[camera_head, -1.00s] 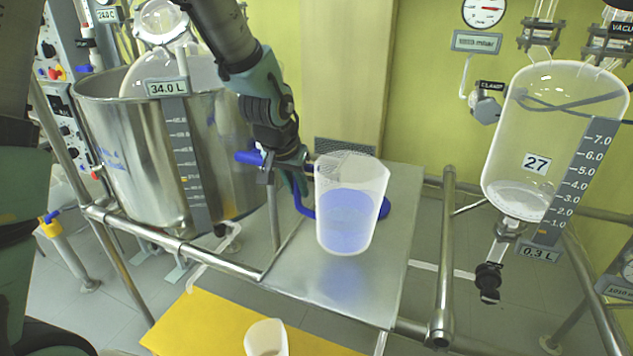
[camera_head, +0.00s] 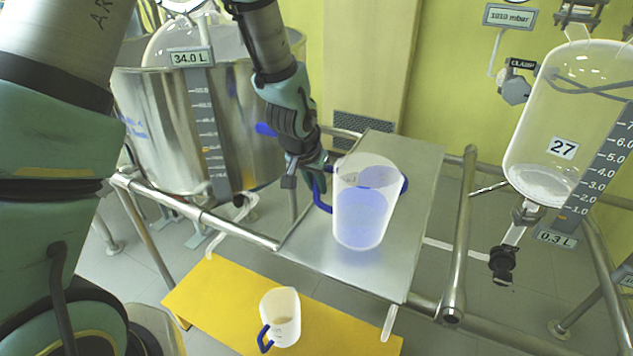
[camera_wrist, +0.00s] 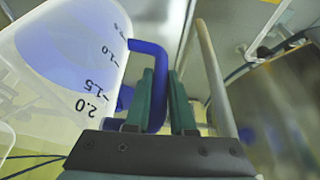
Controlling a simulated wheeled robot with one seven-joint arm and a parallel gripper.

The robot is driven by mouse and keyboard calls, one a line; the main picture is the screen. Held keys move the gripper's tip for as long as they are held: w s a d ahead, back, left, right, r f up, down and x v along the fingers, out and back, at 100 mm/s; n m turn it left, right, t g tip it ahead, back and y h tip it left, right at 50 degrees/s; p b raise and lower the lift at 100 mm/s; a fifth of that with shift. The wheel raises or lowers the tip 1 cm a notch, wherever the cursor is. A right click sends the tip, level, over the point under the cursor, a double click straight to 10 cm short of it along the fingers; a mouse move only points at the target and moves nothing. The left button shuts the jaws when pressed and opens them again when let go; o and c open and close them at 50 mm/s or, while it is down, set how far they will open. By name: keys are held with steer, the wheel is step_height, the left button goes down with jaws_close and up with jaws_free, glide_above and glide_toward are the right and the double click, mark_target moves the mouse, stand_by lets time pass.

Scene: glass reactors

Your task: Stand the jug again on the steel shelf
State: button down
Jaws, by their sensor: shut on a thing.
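The jug (camera_head: 364,205) is clear plastic with a blue handle and blue liquid inside. In the head view it is nearly upright over the steel shelf (camera_head: 375,281); whether its base touches the shelf I cannot tell. My gripper (camera_head: 318,184) is at the jug's left side, shut on its blue handle. The wrist view shows the handle between my fingers (camera_wrist: 161,105) and the jug (camera_wrist: 62,55) at the left with its volume marks.
A second, whitish jug (camera_head: 282,310) with a blue handle stands on the yellow surface (camera_head: 215,297) below. A steel vessel (camera_head: 150,140) is at the left and a glass vessel (camera_head: 570,120) at the right. Steel rails (camera_head: 460,235) edge the shelf. Its front part is bare.

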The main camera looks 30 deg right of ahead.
steer(key=c, duration=0.8)
jaws_free()
steer(key=shift+o, duration=0.2)
steer(key=v, duration=1.2)
steer(key=shift+b, duration=0.35)
steer(key=w+a+n+y, duration=0.1)
steer(key=w+a+n, duration=0.2)
steer(key=a, duration=0.7)
steer(key=w+a+n+y, duration=0.2)
steer(key=w+a, duration=0.2)
steer(key=a, duration=0.6)
steer(key=s+a+n, duration=0.3)
steer(key=a+n, duration=0.2)
steer(key=a, duration=0.9)
steer(key=shift+s+a+g+y, duration=0.2)
steer(key=shift+s+g+y, duration=0.1)
steer(key=shift+g+y, duration=0.1)
steer(key=shift+f, duration=0.1)
